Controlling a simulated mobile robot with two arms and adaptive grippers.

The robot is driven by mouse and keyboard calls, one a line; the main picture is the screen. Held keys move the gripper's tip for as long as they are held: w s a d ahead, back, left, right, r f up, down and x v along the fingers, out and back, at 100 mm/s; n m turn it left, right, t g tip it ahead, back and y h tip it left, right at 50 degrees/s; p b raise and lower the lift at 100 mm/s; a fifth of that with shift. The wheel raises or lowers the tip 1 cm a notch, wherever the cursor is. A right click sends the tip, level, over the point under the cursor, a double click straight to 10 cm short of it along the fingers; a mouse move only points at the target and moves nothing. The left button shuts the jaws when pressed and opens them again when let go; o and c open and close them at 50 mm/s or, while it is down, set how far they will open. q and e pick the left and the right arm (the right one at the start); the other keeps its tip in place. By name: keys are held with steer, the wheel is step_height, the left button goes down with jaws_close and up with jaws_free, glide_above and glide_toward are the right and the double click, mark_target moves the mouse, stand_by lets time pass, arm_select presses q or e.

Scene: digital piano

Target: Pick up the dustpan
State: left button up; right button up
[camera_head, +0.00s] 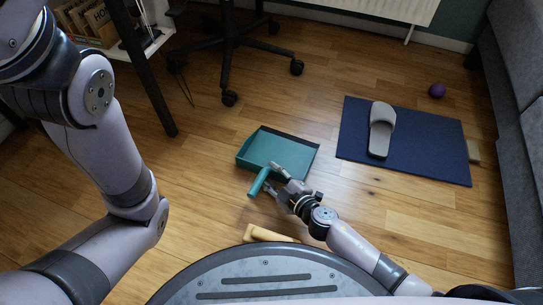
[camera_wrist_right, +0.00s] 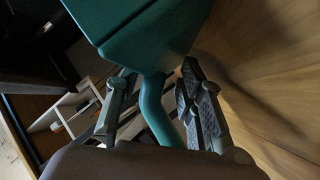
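The teal dustpan (camera_head: 262,147) lies on the wooden floor in the middle of the head view. Its round-ended handle (camera_head: 257,184) points toward me. My right gripper (camera_head: 271,179) is down at the handle, just in front of the pan. In the right wrist view, the handle (camera_wrist_right: 154,105) runs between the two spread fingers (camera_wrist_right: 158,105), with gaps visible on both sides. The pan (camera_wrist_right: 150,40) fills the top of that view. My left arm shows at the left of the head view, but its gripper is out of frame.
A beige wooden object (camera_head: 262,234) lies near my base, partly hidden. A blue mat (camera_head: 430,150) with a grey slipper (camera_head: 381,128) lies to the right. A purple ball (camera_head: 437,90) is behind it. A wheeled chair base (camera_head: 232,45) and a dark desk leg (camera_head: 150,80) stand behind left.

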steer(key=shift+a, duration=0.1)
jaws_close()
stand_by(0.4)
